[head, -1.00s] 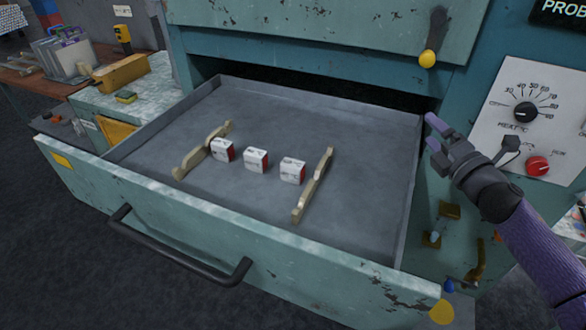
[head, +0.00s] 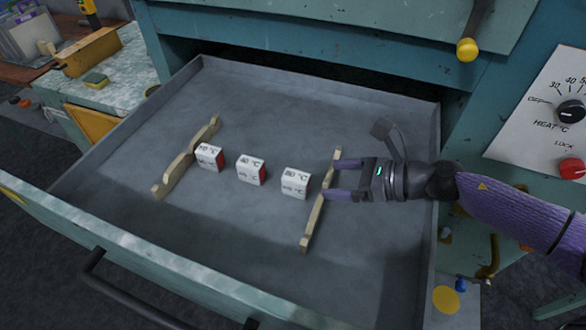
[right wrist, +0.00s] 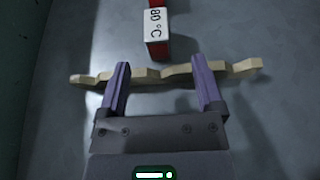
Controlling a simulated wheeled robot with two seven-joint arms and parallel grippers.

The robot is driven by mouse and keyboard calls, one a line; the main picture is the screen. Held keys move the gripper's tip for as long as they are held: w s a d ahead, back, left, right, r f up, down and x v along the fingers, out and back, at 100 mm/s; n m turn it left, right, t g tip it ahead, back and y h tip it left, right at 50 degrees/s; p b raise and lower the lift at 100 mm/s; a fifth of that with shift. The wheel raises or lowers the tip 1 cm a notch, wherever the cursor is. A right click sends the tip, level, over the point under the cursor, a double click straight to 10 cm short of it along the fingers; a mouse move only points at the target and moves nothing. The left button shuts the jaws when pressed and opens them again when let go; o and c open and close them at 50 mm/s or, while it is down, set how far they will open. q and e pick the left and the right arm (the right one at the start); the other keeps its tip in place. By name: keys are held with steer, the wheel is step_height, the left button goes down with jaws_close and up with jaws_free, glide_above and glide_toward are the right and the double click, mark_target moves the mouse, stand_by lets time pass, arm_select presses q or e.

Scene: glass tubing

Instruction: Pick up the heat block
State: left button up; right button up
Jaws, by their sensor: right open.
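Three small white blocks with red sides and temperature lettering stand in a row in the open grey drawer: a left block (head: 210,157), a middle block (head: 251,169) and a right block (head: 295,183). The right block reads 80 °C; it also shows in the right wrist view (right wrist: 157,36), ahead of the fingers. My right gripper (head: 334,180) is open and empty, over the right wooden rail, pointing at the right block and a short gap from it. Its two purple fingers (right wrist: 162,75) show in the right wrist view. My left gripper is not in view.
Notched wooden rails stand at either end of the row, a left rail (head: 186,158) and a right rail (head: 313,222). The drawer (head: 386,118) has low walls and bare floor around the blocks. A yellow-tipped lever (head: 467,49) hangs above.

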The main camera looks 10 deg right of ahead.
mark_target(300, 177)
steer(key=x, duration=0.2)
steer(key=p+x, duration=0.1)
steer(key=x, duration=0.1)
steer(key=r+x, duration=0.1)
steer(key=x, duration=0.1)
steer(key=shift+a, duration=0.25)
steer(key=shift+w+a+f, duration=0.1)
steer(key=shift+a+f, duration=0.2)
steer(key=shift+c, duration=0.7)
jaws_close()
